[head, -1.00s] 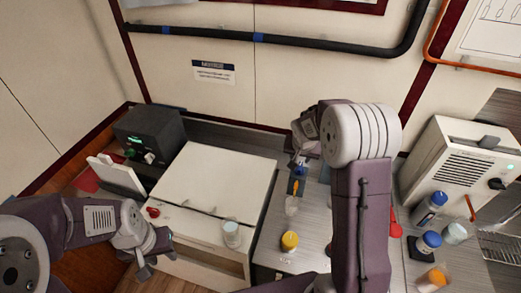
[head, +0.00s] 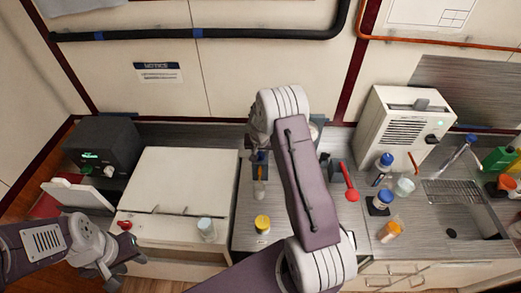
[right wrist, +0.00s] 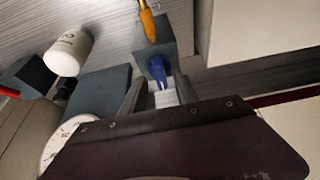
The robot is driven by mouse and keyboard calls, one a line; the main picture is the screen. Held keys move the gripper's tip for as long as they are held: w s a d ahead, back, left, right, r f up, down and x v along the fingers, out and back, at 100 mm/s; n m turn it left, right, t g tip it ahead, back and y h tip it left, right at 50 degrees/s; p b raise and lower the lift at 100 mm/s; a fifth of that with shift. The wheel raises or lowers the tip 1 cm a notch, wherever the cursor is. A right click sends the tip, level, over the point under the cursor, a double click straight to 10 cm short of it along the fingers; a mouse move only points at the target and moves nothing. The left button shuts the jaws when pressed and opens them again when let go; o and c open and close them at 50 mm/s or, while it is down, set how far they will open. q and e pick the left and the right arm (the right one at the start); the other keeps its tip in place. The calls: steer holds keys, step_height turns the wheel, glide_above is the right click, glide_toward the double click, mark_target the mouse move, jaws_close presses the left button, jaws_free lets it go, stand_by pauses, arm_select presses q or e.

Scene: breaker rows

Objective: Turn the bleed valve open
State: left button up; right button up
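No part is labelled as the bleed valve, so I cannot tell which it is. A red round-ended handle (head: 350,192) lies on the bench right of my right arm. A small red knob (head: 124,225) is on the white cabinet. My arm mostly hides this gripper in the head view. My left gripper (head: 98,277) is open and empty, low at the left.
A white container (right wrist: 70,50) and a dial (right wrist: 60,140) are close to my right gripper. A yellow-capped jar (head: 262,224), blue-capped bottles (head: 382,168) and a sink (head: 470,215) are along the bench.

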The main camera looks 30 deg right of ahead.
steer(key=shift+d+f, duration=0.1)
steer(key=shift+f, duration=0.25)
steer(key=shift+w, duration=0.1)
